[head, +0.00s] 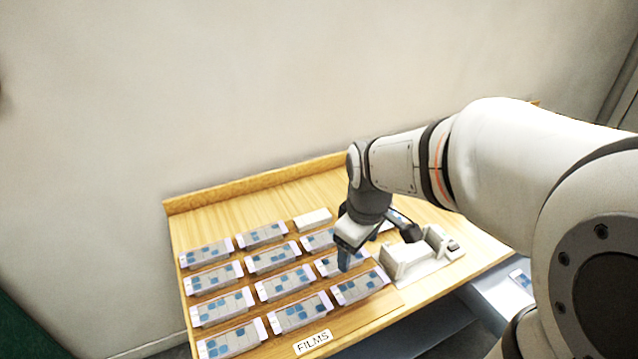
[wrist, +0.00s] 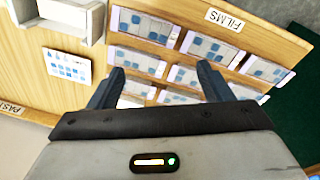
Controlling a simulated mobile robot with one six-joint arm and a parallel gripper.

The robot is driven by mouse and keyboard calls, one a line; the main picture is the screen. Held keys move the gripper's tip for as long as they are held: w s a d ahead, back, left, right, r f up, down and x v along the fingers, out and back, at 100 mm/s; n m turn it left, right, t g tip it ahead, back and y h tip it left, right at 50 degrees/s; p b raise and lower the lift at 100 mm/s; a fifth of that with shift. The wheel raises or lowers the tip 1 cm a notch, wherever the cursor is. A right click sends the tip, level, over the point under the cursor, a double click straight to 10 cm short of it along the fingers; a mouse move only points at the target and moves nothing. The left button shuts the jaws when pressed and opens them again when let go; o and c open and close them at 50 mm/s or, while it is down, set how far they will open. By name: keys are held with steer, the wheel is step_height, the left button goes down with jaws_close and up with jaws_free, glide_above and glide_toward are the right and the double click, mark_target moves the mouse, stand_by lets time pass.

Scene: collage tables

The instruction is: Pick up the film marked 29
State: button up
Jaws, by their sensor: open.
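Several film strips with blue and grey squares lie in rows on the wooden table, such as one film (head: 300,313) at the front and one film (head: 228,338) at the front left. No number 29 can be read on any film in either view. My gripper (head: 343,262) is over the right-hand column of films, pointing down. In the wrist view my gripper (wrist: 160,85) is open, its two dark fingers apart with films beyond and between them. Nothing is held. The gripper hides part of a film in the right column.
A FILMS label (head: 312,342) is on the table's front edge. A white fixture (head: 420,255) stands right of the films, close to my arm. A white block (head: 312,218) lies at the back. A printed card (wrist: 67,66) lies beside the films. A raised wooden rim (head: 260,180) runs along the back.

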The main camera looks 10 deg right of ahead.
steer(key=w+f+n+p, duration=0.1)
steer(key=w+f+n, duration=0.2)
steer(key=w+n, duration=0.1)
steer(key=w+f+n+g+p, duration=0.1)
steer(key=w+f+n, duration=0.2)
steer(key=w+n, duration=0.1)
steer(key=w+f+n+p, duration=0.1)
steer(key=w+f+n, duration=0.2)
steer(key=w+n, duration=0.2)
steer(key=shift+g, duration=0.3)
steer(key=f, duration=0.2)
steer(key=f+p, duration=0.1)
steer(key=f, duration=0.4)
steer(key=shift+s+d, duration=0.1)
steer(key=shift+s, duration=0.2)
steer(key=c, duration=1)
